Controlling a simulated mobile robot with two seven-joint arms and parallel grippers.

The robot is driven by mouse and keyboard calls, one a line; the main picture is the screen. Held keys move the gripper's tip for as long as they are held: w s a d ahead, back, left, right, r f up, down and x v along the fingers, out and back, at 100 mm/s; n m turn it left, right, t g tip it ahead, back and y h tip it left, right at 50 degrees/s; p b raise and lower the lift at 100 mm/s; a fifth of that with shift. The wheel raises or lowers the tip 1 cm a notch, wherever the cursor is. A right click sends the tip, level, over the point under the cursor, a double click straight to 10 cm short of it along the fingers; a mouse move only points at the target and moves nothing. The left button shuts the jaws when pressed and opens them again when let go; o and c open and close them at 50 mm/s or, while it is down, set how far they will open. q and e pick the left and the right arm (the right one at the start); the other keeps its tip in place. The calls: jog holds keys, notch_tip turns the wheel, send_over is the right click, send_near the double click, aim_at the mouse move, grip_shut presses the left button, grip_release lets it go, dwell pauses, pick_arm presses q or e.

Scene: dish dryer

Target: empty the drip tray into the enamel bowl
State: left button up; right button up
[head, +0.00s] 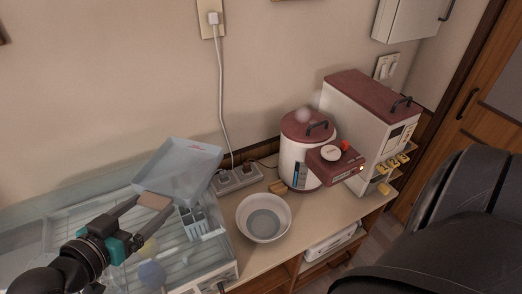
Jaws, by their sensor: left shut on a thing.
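The drip tray (181,168) is a shallow, translucent blue-grey tray, held up above the right part of the dish dryer and tilted. My left gripper (146,207) is shut at its near edge, by a tan block (154,201) that looks like the tray's grip. Whether water is in the tray I cannot tell. The enamel bowl (264,230), pale with a grey inside, stands upright on the counter, right of and nearer than the tray, apart from it. My right gripper is not in view.
The dish dryer (228,270) holds a grey cutlery basket (192,222) and rounded dishes. A power strip (238,178) lies behind the bowl. A white cooker with a dark red lid (308,127) and a white appliance (363,115) stand right.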

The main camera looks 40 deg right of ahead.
pick_arm(q)
jog(key=shift+r, duration=0.1)
notch_tip(320, 180, up, 5)
jog(key=p, duration=0.2)
jog(key=shift+p, duration=0.4)
